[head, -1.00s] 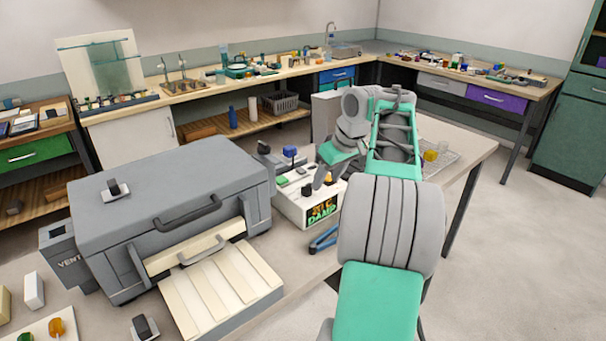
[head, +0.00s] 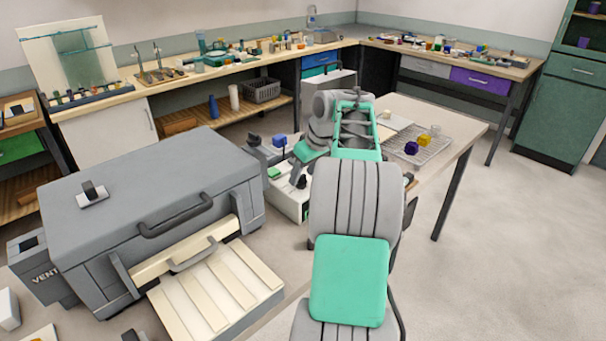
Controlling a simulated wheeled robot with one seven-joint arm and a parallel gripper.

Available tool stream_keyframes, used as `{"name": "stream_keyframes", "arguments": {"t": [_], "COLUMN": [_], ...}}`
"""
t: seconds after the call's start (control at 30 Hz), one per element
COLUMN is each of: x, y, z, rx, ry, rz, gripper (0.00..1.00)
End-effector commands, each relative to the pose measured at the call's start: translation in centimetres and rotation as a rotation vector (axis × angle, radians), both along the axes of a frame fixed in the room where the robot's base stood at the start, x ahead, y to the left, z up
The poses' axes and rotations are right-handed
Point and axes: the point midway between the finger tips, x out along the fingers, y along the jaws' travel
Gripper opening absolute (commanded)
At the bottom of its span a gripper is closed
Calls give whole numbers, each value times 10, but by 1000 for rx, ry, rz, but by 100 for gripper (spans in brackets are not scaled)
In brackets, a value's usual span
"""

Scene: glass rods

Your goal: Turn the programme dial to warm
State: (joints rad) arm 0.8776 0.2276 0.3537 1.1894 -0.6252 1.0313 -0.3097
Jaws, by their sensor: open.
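A white control box (head: 287,203) stands to the right of the big grey kiln-like unit (head: 130,190). On its top are a green button (head: 274,173) and a small black knob (head: 302,182). A blue knob (head: 280,141) shows behind. I cannot tell which knob is the programme dial, and no "warm" mark is readable. My gripper (head: 297,174) is open, pointing down over the box close to the black knob. I cannot tell if it touches. My arm hides the box's right side and front lettering.
The grey unit's handle (head: 176,215) and cream slatted shelf (head: 218,295) jut toward the front left of the box.

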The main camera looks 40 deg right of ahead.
Motion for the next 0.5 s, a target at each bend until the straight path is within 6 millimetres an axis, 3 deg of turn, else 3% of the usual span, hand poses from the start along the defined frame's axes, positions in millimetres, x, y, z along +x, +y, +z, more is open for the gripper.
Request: {"name": "stream_keyframes", "arguments": {"t": [0.13,0.5], "x": [0,1], "y": [1,1], "z": [0,0], "rx": [1,1], "ry": [0,1], "rz": [1,3], "gripper": [53,22]}}
